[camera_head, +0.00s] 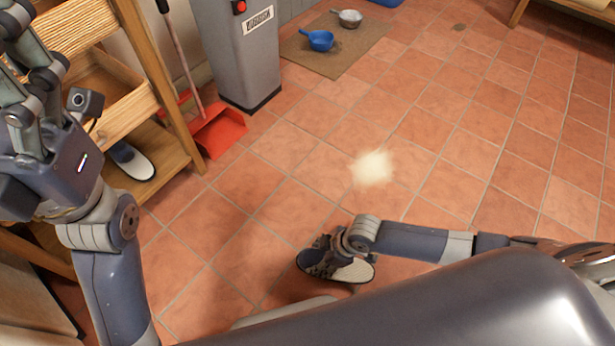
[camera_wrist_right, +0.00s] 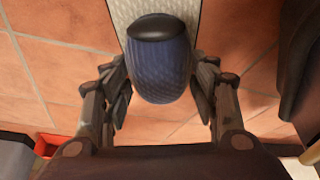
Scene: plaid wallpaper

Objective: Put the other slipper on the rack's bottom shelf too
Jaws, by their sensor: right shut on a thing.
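One blue and white slipper (camera_head: 132,160) lies on the bottom shelf (camera_head: 170,150) of the wooden rack at the left. My right gripper (camera_head: 328,256) is low over the floor in the middle front, shut on the other slipper (camera_head: 352,271). In the right wrist view that slipper (camera_wrist_right: 160,65) shows its blue toe between the two fingers and its pale insole beyond. I cannot tell whether it touches the floor. My left gripper (camera_head: 30,100) is raised in front of the rack, empty as far as I see; its fingertips are partly cut off.
A red dustpan (camera_head: 218,132) with a long handle stands beside the rack, and a grey bin (camera_head: 238,50) is behind it. A mat (camera_head: 365,50) holds a blue scoop (camera_head: 318,40) and a metal one (camera_head: 349,18).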

